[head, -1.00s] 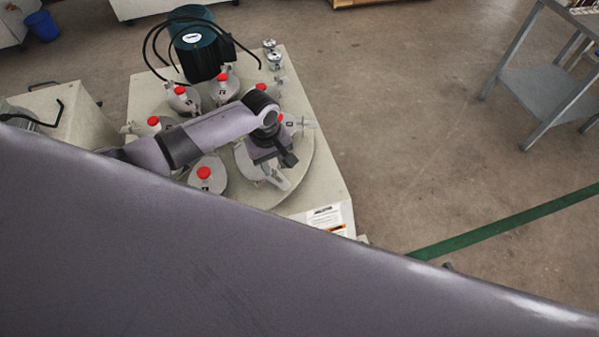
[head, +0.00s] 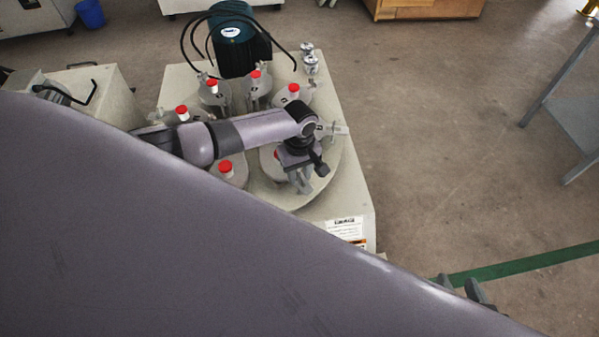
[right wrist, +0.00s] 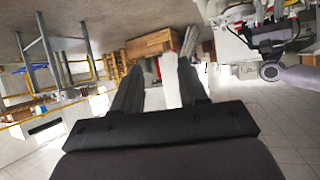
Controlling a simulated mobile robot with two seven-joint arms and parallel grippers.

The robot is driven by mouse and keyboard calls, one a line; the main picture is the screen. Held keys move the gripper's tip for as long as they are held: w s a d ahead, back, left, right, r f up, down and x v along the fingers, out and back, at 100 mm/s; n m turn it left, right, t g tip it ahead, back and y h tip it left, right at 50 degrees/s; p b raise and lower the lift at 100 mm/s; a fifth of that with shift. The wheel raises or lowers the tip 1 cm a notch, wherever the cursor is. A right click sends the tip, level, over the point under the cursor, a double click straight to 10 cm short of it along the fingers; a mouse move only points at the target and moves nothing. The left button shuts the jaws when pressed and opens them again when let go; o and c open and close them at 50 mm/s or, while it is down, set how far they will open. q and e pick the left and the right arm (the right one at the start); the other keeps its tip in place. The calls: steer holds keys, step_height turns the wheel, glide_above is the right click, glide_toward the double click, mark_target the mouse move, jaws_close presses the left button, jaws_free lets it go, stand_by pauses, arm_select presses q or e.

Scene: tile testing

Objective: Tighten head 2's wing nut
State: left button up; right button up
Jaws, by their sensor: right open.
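The tile testing machine (head: 352,190) has a round turntable with several grey heads, each with a red knob. My left gripper (head: 305,182) is over the front right head (head: 268,158), by its metal bracket. My left wrist covers much of that head. I cannot make out a wing nut there, a head number, or whether the left jaws are closed. My right gripper (head: 465,291) shows at the lower right, apart from the machine. In the right wrist view it (right wrist: 157,88) is open, with nothing between its fingers.
A large grey-purple part of mine covers the lower left of the head view. A dark green motor (head: 232,45) with black cables stands at the machine's back. A metal table (head: 575,125) is at the right. The floor between is clear.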

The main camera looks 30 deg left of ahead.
arm_select(q)
jaws_close()
arm_select(e)
steer(key=shift+f, duration=0.1)
steer(key=shift+s+d, duration=0.1)
steer(key=shift+d, duration=0.05)
